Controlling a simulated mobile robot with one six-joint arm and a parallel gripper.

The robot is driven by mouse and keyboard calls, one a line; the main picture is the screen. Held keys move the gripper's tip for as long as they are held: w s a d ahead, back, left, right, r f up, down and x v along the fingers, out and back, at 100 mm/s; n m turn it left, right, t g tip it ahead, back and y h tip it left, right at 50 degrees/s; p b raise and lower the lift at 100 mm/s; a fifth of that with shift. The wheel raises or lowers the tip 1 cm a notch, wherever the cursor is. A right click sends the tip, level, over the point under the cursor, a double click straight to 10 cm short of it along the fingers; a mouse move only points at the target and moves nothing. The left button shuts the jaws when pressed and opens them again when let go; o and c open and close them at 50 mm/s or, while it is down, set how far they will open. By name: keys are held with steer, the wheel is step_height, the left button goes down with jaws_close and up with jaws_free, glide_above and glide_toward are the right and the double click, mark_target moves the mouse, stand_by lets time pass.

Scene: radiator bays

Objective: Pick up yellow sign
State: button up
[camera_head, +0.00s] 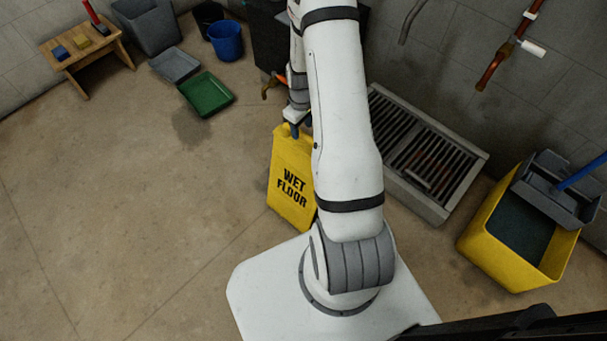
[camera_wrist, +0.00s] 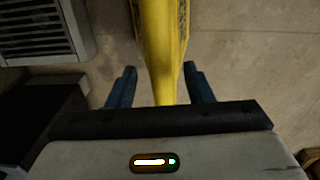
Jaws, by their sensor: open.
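The yellow wet floor sign (camera_head: 291,178) stands upright on the floor just left of my arm in the head view. Its right edge is hidden behind my arm. In the wrist view the yellow sign (camera_wrist: 160,50) runs down from the top edge and its narrow top lies between my two blue fingers. My gripper (camera_wrist: 158,78) is open, with a gap showing between the sign and each finger. In the head view my gripper (camera_head: 295,128) is at the top of the sign, partly hidden by my arm.
A floor grate (camera_head: 425,155) lies right of my arm. A yellow mop bucket (camera_head: 510,240) stands at the far right. A green tray (camera_head: 207,94), a blue bucket (camera_head: 226,40) and a wooden stool (camera_head: 85,45) are at the back left. The left floor is clear.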

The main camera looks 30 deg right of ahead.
mark_target(303, 132)
steer(key=f, duration=0.4)
steer(key=shift+s+f+b, duration=0.1)
steer(key=shift+s+b, duration=0.1)
steer(key=shift+b, duration=0.15)
steer(key=shift+c, duration=0.2)
jaws_close()
steer(key=shift+w, duration=0.1)
stand_by(0.7)
